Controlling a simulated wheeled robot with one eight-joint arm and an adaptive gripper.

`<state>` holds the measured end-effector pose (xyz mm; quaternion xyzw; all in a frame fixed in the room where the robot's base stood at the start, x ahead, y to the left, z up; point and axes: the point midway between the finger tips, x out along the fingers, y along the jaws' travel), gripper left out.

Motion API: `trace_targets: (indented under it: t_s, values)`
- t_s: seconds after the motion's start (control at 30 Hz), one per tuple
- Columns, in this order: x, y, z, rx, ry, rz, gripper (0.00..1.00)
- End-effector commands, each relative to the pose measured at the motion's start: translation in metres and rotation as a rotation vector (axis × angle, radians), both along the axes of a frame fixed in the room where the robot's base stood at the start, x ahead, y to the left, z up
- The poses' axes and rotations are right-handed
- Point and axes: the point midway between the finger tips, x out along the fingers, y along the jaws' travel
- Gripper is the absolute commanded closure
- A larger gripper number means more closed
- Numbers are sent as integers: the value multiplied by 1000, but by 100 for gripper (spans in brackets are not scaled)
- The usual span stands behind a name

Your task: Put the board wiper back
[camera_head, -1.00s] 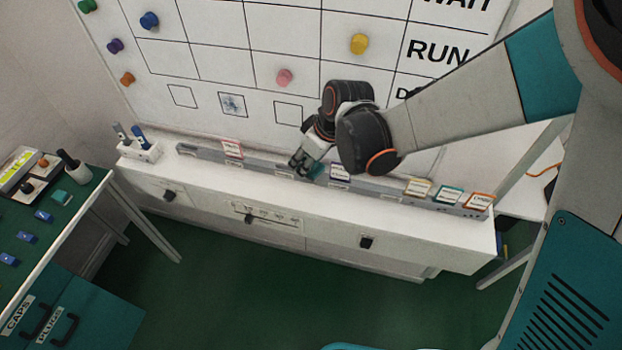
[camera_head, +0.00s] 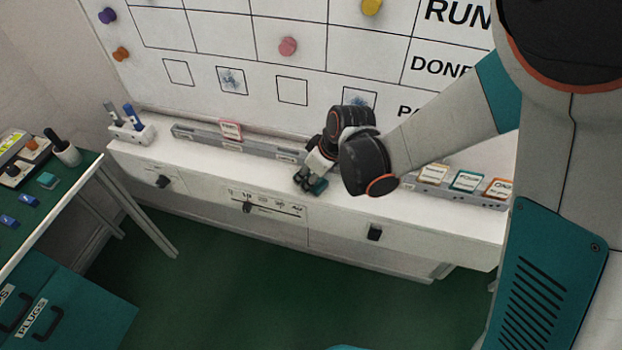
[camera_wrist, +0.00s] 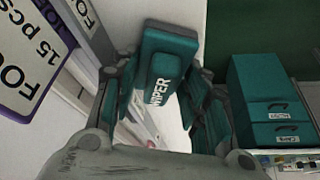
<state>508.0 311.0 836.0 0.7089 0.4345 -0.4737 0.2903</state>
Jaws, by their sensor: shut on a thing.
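In the head view my gripper (camera_head: 308,180) is low over the white cabinet top (camera_head: 240,172), in front of the grey rail (camera_head: 252,146). The wiper's teal end (camera_head: 318,187) shows beside the fingers. I cannot tell whether it touches the cabinet top. The whiteboard (camera_head: 200,45) rises behind, with blue smudges in two small squares (camera_head: 231,80). My wrist hides part of the rail.
A marker holder (camera_head: 132,132) stands at the cabinet's left end. A pink-edged card (camera_head: 230,130) and several cards at right (camera_head: 465,181) stand on the rail. A purple-edged card (camera_wrist: 30,55) is close by my gripper's left. A green-topped bench (camera_head: 50,200) stands at left.

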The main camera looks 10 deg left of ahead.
Motion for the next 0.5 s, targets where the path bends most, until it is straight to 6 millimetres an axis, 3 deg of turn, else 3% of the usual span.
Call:
trace_targets:
  t_s: [0.33,0.37,0.5]
  values:
    - [0,0,-3,0,0,0,78]
    - [0,0,-3,0,0,0,52]
    - [0,0,-2,0,0,0,50]
